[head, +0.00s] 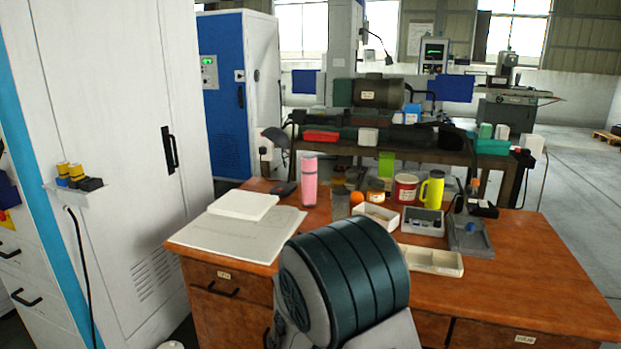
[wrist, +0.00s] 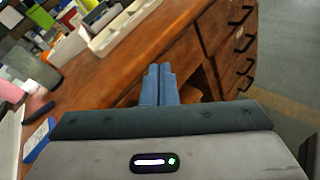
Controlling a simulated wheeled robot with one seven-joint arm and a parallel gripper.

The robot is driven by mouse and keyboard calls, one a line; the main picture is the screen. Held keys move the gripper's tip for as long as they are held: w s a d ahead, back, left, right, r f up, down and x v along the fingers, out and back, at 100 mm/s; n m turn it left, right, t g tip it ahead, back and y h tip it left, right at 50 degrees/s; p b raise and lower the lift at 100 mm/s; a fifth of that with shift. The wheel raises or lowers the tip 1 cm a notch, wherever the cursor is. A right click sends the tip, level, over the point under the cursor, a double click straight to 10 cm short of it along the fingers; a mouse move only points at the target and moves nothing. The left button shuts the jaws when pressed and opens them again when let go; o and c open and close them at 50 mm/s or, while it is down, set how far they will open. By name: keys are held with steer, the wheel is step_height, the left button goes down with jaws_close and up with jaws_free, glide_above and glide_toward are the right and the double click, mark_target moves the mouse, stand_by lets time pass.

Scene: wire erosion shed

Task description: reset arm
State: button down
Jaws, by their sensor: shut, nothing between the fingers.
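My gripper (wrist: 158,84) shows in the wrist view, its two blue-grey fingers together with nothing between them. The fingers are in front of the wooden desk's front edge, near the drawer side, and touch nothing that I can see. In the head view a dark green and grey part of my arm is in front of the desk (head: 545,285), and my fingers are hidden there.
On the desk stand a pink bottle (head: 310,182), a yellow-green flask (head: 433,190), a red-labelled jar (head: 405,188), a cream tray (head: 450,262) and papers (head: 225,236). A white cabinet (head: 110,150) stands at left. The desk's right end is clear.

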steer(key=s+d+r+m+g+y+p, duration=0.45)
steer(key=s+d+r+m+g, duration=0.35)
steer(key=s+r+m, duration=0.4)
steer(key=s+a+r+m+t+y+p, duration=0.1)
steer(key=s+a+r+m+y+p, duration=0.4)
steer(key=s+r+m+y+p, duration=0.2)
steer(key=s+r+m, duration=0.1)
steer(key=s+m, duration=0.1)
steer(key=s, duration=0.1)
steer(key=shift+s+a+t+y, duration=0.2)
steer(key=shift+s+t+y, duration=0.1)
steer(key=shift+t+y, duration=0.1)
